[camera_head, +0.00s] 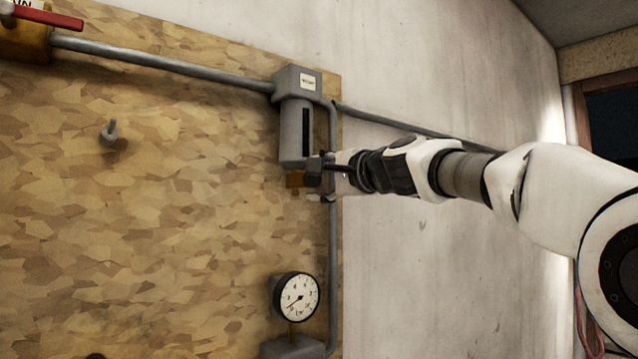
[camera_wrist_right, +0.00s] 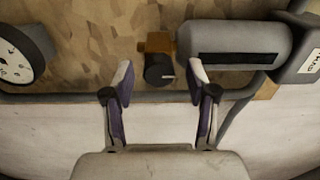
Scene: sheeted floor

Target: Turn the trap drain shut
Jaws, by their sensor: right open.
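The trap is a grey cylinder (camera_head: 296,135) under a square labelled head, mounted on the board; its body with a dark slot also shows in the wrist view (camera_wrist_right: 240,42). The drain at its lower end has a brass block (camera_head: 294,180) and a dark round knob (camera_wrist_right: 158,70) with a pale mark. My right gripper (camera_head: 328,174) reaches in from the right at the drain. In the wrist view, its open fingers (camera_wrist_right: 160,76) stand either side of the knob, with gaps on both sides. In the head view the gripper partly hides the knob. My left gripper is out of view.
A grey pipe (camera_head: 170,66) runs from the red-handled valve (camera_head: 45,14) to the trap head. A vertical pipe (camera_head: 333,245) passes close behind my gripper. A round gauge (camera_head: 298,297) sits below. A small grey hook-like fitting (camera_head: 109,131) is on the board.

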